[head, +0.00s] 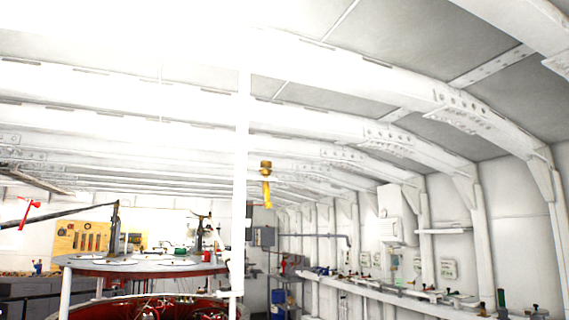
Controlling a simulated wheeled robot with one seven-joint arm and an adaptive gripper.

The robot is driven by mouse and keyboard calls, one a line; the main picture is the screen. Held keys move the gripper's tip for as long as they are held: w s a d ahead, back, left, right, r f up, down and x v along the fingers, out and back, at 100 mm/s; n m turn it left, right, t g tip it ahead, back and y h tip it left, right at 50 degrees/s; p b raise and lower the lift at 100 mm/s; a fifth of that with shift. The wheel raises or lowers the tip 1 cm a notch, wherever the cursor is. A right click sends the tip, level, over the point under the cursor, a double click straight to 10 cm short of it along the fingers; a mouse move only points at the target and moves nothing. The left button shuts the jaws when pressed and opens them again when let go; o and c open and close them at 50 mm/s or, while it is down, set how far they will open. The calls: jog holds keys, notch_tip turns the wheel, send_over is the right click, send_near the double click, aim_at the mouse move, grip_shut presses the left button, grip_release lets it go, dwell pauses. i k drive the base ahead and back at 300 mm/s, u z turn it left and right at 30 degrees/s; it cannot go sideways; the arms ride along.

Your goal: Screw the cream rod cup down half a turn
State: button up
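I cannot make out the cream rod cup in the head view. A round table (148,267) with a pale top and dark red below stands at the lower left. Several flat white discs and dark upright fittings (115,228) are on it, too small to tell in detail. My gripper does not show in this view, so its hold and its place relative to the cup cannot be seen.
A white post (241,170) rises beside the table's right edge. A dark bar (60,215) reaches in from the left. A yellow fitting (266,182) hangs right of the post. A cluttered shelf (420,294) runs along the right wall under white ribs.

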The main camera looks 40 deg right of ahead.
aim_at(264, 165)
jog(key=z, duration=1.1)
